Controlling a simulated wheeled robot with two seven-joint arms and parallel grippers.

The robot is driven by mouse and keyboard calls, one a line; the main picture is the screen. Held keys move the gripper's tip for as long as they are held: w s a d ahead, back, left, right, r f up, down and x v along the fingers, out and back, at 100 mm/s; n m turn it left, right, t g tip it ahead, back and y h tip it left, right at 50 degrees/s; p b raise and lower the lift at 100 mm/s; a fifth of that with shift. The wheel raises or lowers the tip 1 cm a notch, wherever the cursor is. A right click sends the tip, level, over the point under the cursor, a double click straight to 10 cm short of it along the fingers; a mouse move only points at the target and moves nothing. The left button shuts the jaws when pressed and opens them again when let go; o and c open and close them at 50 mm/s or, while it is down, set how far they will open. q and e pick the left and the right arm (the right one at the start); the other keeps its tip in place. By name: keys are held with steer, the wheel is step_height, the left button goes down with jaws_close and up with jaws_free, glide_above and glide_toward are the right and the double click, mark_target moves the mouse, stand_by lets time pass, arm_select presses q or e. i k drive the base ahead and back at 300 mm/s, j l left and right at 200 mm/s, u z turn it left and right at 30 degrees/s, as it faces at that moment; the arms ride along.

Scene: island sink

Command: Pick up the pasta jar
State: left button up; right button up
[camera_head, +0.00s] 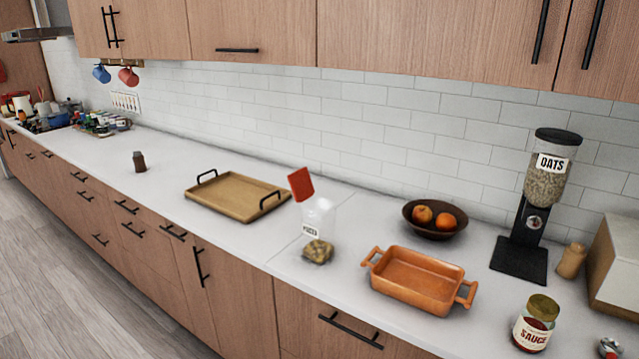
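The pasta jar (318,238) stands on the white counter near its front edge, in the middle of the view. It looks clear, with a small white label and tan contents at the bottom; the label is too small to read surely. A flat red piece (301,184) shows just above its upper left; I cannot tell whether it belongs to the jar. Neither of my grippers can be made out in this view.
A wooden tray (228,206) with black handles lies left of the jar. An orange baking dish (418,281) is close on its right. A fruit bowl (410,215), an oats dispenser (536,200) and a sauce jar (535,324) stand further right. Counter left of the tray is mostly clear.

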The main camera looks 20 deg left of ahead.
mark_target(318, 214)
steer(key=j+z, duration=0.2)
steer(key=z, duration=0.2)
steer(key=j+z, duration=0.25)
steer(key=z, duration=0.15)
steer(key=j+z, duration=0.2)
steer(key=j, duration=0.35)
steer(key=j+z, duration=0.2)
steer(key=j, duration=0.3)
steer(key=k+j+z, duration=0.2)
steer(key=j, duration=0.3)
steer(key=k+j, duration=0.1)
steer(key=j, duration=0.3)
steer(key=k+j, duration=0.1)
steer(key=j, duration=0.3)
steer(key=k+j, duration=0.1)
steer(key=j, duration=0.3)
steer(key=j+z, duration=0.1)
steer(key=j, duration=0.3)
steer(key=k+j, duration=0.15)
steer(key=j, duration=0.25)
steer(key=k+j, duration=0.15)
steer(key=j, duration=0.25)
steer(key=k+j, duration=0.1)
steer(key=j, duration=0.3)
steer(key=k+j, duration=0.15)
steer(key=j, duration=0.35)
steer(key=k+j+u, duration=0.1)
steer(key=j, duration=0.4)
steer(key=k+j+u, duration=0.1)
steer(key=j, duration=0.4)
